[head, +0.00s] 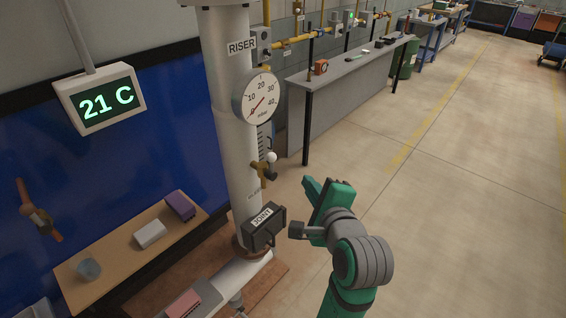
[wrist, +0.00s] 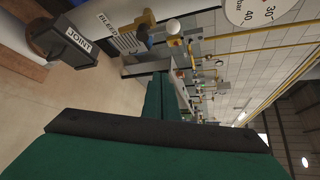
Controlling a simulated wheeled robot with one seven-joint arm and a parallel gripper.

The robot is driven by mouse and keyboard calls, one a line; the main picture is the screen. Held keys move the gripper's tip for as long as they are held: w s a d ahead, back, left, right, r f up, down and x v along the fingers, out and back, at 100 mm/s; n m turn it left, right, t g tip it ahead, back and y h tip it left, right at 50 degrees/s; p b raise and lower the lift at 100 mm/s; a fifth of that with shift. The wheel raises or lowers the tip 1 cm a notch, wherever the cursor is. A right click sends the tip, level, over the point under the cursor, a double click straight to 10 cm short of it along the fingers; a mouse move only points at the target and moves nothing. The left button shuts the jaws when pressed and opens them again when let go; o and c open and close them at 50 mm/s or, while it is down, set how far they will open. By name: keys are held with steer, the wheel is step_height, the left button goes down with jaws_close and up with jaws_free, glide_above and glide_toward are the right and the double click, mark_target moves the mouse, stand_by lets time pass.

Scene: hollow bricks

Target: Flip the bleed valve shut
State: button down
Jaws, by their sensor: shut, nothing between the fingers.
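The bleed valve (head: 265,171) is a small brass fitting on the front of the white riser pipe (head: 236,150), low under the round gauge. A white ball knob (head: 271,157) tops its lever, which appears to stand upright in the head view. In the wrist view the brass valve (wrist: 138,22) and white knob (wrist: 173,27) show beside a BLEED label (wrist: 107,22). My green gripper (head: 315,190) is to the right of the valve and a little lower, apart from it. It is shut and empty; its fingers also show in the wrist view (wrist: 163,90).
The gauge (head: 256,98) sits above the valve. A dark box marked JOINT (head: 264,228) is clamped on the pipe below, close to my wrist. A low wooden bench (head: 110,247) stands left. A grey counter (head: 340,72) is behind; open floor lies right.

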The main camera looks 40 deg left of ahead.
mark_target(271, 167)
steer(key=shift+s+a+r, duration=0.15)
steer(key=shift+a+r, duration=0.05)
steer(key=shift+r, duration=0.25)
steer(key=shift+s+a+r, duration=0.1)
steer(key=shift+a+r, duration=0.05)
steer(key=shift+r, duration=0.25)
steer(key=shift+w, duration=0.1)
steer(key=x, duration=1)
steer(key=shift+s+a+r, duration=0.3)
steer(key=shift+s, duration=0.3)
steer(key=shift+s+a+r, duration=0.25)
steer(key=shift+s, duration=0.35)
steer(key=shift+s+a+r, duration=0.3)
steer(key=shift+s, duration=0.35)
